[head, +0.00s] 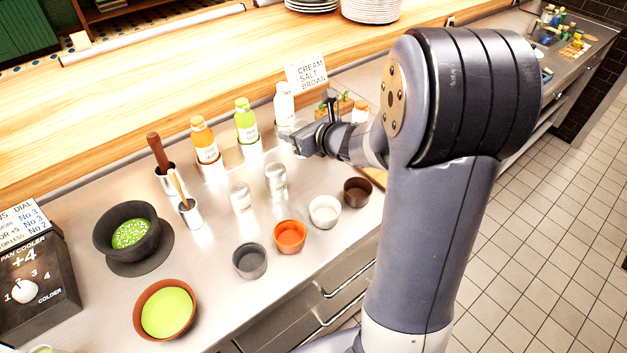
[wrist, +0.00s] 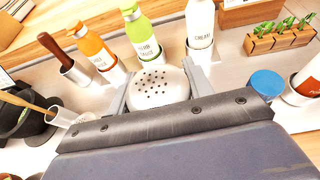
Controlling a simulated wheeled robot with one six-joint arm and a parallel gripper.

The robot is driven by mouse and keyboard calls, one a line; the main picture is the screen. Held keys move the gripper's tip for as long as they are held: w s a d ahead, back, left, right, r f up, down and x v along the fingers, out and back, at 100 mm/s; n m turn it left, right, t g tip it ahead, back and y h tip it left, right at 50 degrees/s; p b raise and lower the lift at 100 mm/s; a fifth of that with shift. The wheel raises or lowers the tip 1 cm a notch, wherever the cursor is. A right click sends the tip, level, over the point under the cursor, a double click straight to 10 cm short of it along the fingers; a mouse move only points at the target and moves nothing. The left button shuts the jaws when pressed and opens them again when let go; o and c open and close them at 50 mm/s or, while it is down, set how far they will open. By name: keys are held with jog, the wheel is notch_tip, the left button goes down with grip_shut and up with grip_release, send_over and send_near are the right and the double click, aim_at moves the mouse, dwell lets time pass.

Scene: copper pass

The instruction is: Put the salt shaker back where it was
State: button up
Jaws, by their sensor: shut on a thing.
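My gripper (head: 296,142) is raised over the counter, close in front of the cream bottle. In the wrist view my gripper (wrist: 155,88) is shut on a shaker (wrist: 155,86) with a pale, dotted round top. Its label is hidden, and the head view does not show it clearly. Two pale shakers, a left one (head: 241,199) and a right one (head: 275,182), show below the gripper in the head view. Their labels are too small to read. A dotted shaker top (wrist: 86,117) also shows at lower left in the wrist view.
Orange (head: 204,140), green (head: 246,122) and cream (head: 284,103) bottles line the back, by a sign (head: 307,73) reading cream, salt, brown. Small bowls, including an orange one (head: 290,236), line the front.

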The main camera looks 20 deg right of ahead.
jog(key=shift+n+g+y, duration=0.4)
jog(key=shift+n+y, duration=0.1)
jog(key=shift+y, duration=0.2)
jog(key=f+b, duration=0.3)
jog(key=w+d+f+b, duration=0.1)
jog(key=f+b, duration=0.3)
jog(key=w+f+b, duration=0.1)
jog(key=f+b, duration=0.2)
jog(key=shift+w+d+f, duration=0.25)
jog(key=shift+d+f, duration=0.05)
jog(key=shift+f+b, duration=0.2)
jog(key=shift+b, duration=0.2)
jog(key=o, duration=1)
jog(key=shift+r, duration=0.15)
